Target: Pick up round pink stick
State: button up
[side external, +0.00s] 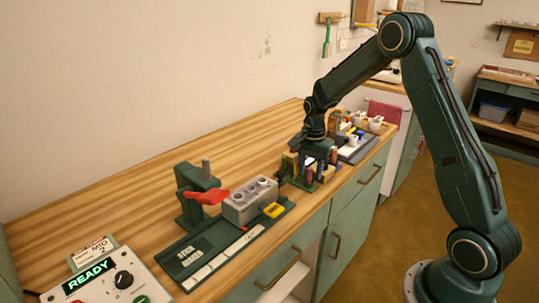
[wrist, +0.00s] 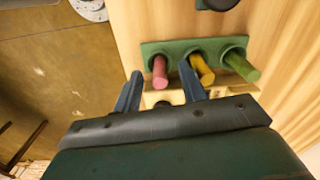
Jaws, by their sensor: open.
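The round pink stick (wrist: 160,74) stands in the left hole of a green holder (wrist: 182,44) in the wrist view. A yellow stick (wrist: 204,72) stands in the middle hole and a green stick (wrist: 243,66) in the right one. My gripper (wrist: 161,68) is open and empty, its two blue-grey fingers apart. In the picture the pink stick shows between the fingertips, and the right finger is close to the yellow stick. I cannot tell the height gap. In the side view my gripper (side external: 318,158) is over the holder area and partly hides the sticks.
A grey block with holes (side external: 250,204), a red part (side external: 207,196) and a yellow piece (side external: 274,210) are left of my gripper in the side view. White cups (side external: 375,124) stand behind it. The back left of the wooden table is clear.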

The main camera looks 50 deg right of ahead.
aim_at(310, 168)
jog(key=shift+c, duration=0.2)
grip_shut()
jog(key=shift+r, duration=0.1)
notch_tip(310, 168, up, 20)
dwell(0.9)
dwell(0.4)
